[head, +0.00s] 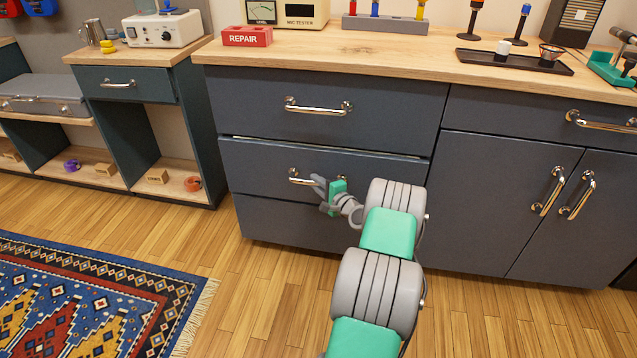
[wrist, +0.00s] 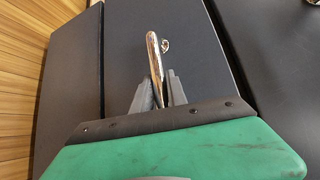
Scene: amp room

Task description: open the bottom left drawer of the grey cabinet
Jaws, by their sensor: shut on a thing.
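The grey cabinet (head: 480,190) has three stacked drawers on its left side in the head view. The bottom left drawer (head: 285,224) is lowest, just above the floor, and looks shut; my arm hides its right part, and I see no handle on it. My gripper (head: 318,183) is at the middle drawer (head: 245,165), shut on that drawer's metal handle (head: 300,178). In the wrist view the handle (wrist: 153,50) runs between the two grey fingers (wrist: 160,88). A pale line shows along the middle drawer's top edge; I cannot tell if it is slightly out.
The top drawer (head: 260,105) above is shut. Cupboard doors (head: 500,185) with upright handles are on the right. A teal shelf unit (head: 130,85) stands to the left. A patterned rug (head: 90,300) lies at the lower left, with bare wood floor (head: 260,300) before the drawers.

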